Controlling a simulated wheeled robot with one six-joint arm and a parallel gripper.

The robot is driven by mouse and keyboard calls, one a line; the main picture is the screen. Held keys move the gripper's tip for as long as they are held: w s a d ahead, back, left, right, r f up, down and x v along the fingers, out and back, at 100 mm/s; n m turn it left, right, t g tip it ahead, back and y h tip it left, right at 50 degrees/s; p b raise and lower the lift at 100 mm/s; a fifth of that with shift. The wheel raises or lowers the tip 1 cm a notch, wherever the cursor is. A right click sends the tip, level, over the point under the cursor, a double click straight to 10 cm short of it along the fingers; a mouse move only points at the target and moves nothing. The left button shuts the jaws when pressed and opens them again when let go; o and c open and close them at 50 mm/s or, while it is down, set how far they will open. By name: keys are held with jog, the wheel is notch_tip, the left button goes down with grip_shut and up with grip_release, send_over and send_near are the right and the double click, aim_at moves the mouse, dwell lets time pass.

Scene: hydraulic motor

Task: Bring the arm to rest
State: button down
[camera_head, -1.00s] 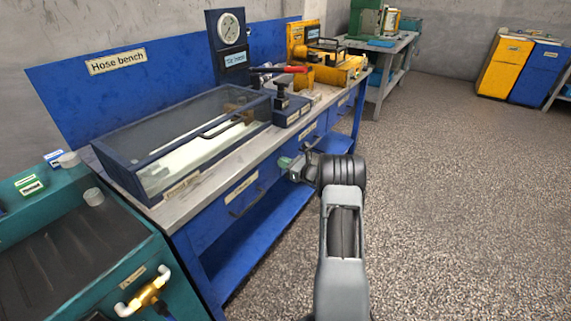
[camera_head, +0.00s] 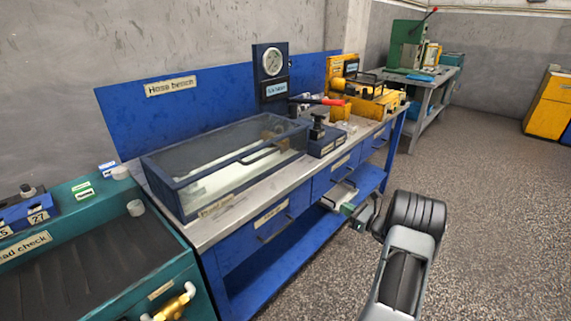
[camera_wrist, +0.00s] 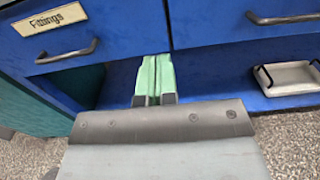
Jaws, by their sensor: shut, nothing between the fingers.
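My arm reaches up from the lower right in the head view, and my gripper (camera_head: 349,209) is at its end in front of the blue hose bench (camera_head: 262,276). In the wrist view my gripper (camera_wrist: 152,78) shows two green fingers pressed together with nothing between them. It is in front of the bench's lower opening, below the drawer labelled Fittings (camera_wrist: 75,42). The fingers appear apart from the bench, though the exact gap is hard to tell.
On the bench stand a clear-lidded case (camera_head: 225,165), a gauge (camera_head: 273,62) and a yellow machine (camera_head: 372,100). A white tray (camera_wrist: 288,76) lies on the lower shelf. A teal unit (camera_head: 100,250) stands at left. The floor (camera_head: 490,200) at right is clear.

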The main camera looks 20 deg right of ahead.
jog(key=s+a+f+n+g+y, duration=0.1)
jog(key=s+a+f+n+g, duration=0.4)
jog(key=s+a+r+n+g+h+p, duration=0.1)
jog(key=s+a+r+n+g+p, duration=0.55)
jog(key=a+r+n+g, duration=0.3)
jog(key=s+a+r+n+h+p, duration=0.2)
jog(key=s+a+r+n+p, duration=0.2)
jog(key=r, duration=0.5)
jog(key=s+a+r+n+t+h+p, duration=0.1)
jog(key=s+a+r+n+h+p, duration=0.2)
jog(key=r, duration=0.6)
jog(key=s+a+r+n+t+h+p, duration=0.1)
jog(key=s+a+r+n+h+p, duration=0.2)
jog(key=a+r+n+p, duration=0.3)
notch_tip(320, 180, up, 4)
jog(key=s+n+p, duration=0.1)
jog(key=n, duration=0.2)
jog(key=shift+s+a, duration=0.35)
jog(key=shift+a, duration=0.05)
